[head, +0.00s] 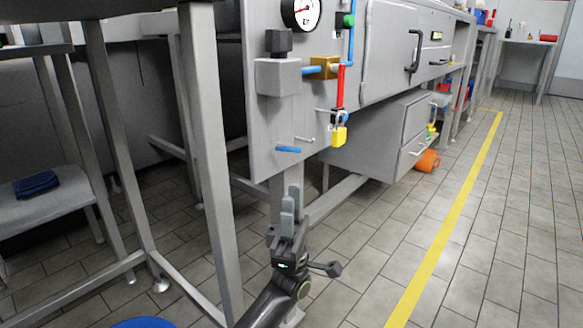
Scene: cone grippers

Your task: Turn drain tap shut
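A grey panel (262,125) carries several valves and handles. A short blue handle (288,149) sticks out low on it, lying about level; it may be the drain tap, but no label can be read. Higher up is a brass valve body (324,68) with a blue handle (312,70) and a red lever (340,87) hanging down. My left gripper (291,203) points upward below the low blue handle and looks apart from it. Its fingers are seen nearly side-on and overlap, so their gap is unclear. My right gripper is out of view.
A yellow padlock (339,136) hangs below the red lever. A pressure gauge (301,13) sits at the panel's top. Grey table legs (212,150) stand close left of my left arm. The tiled floor to the right is clear.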

